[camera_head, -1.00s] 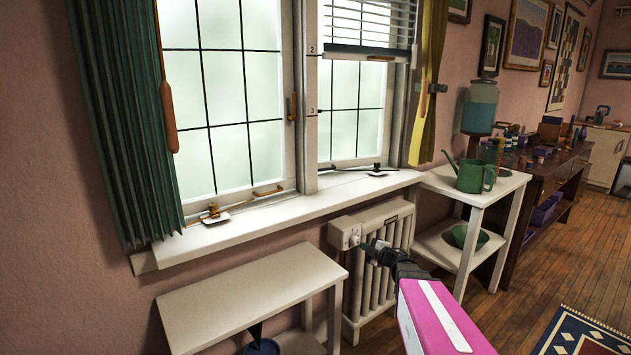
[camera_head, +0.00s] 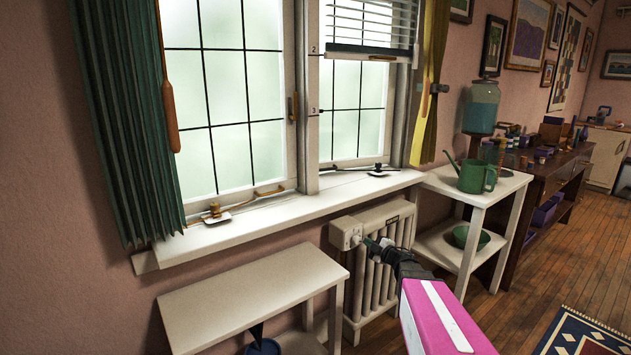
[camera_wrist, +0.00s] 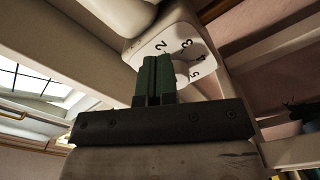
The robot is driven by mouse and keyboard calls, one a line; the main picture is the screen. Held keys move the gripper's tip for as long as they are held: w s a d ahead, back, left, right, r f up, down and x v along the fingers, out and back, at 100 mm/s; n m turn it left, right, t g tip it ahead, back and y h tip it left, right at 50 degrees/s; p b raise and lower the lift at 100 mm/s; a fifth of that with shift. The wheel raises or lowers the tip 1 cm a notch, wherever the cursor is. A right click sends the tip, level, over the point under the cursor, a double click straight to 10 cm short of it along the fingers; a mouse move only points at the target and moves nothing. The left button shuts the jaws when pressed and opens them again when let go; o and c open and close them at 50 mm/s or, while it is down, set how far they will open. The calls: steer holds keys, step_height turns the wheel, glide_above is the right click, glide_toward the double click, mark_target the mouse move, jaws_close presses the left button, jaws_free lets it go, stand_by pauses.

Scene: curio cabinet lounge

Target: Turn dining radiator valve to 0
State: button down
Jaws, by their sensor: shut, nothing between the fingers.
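The white radiator (camera_head: 378,285) stands under the window sill. Its valve housing (camera_head: 345,233) is at its upper left end. In the wrist view, the white valve face (camera_wrist: 155,33) carries the black numerals 2, 3, 4 and 5, and part of the round knob (camera_wrist: 181,70) shows. My gripper (camera_head: 370,242) is at the valve face in the head view. In the wrist view, its green fingers (camera_wrist: 154,74) are together with nothing between them. They cover part of the dial and knob, so the 0, the pointer and any contact cannot be made out.
A low white table (camera_head: 255,290) stands left of the radiator. A white shelf stand (camera_head: 480,190) with a green watering can (camera_head: 475,178) is close on the right. The window sill (camera_head: 270,222) juts out above the radiator.

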steer(key=shift+v, duration=2.4)
steer(key=shift+d+f, duration=0.1)
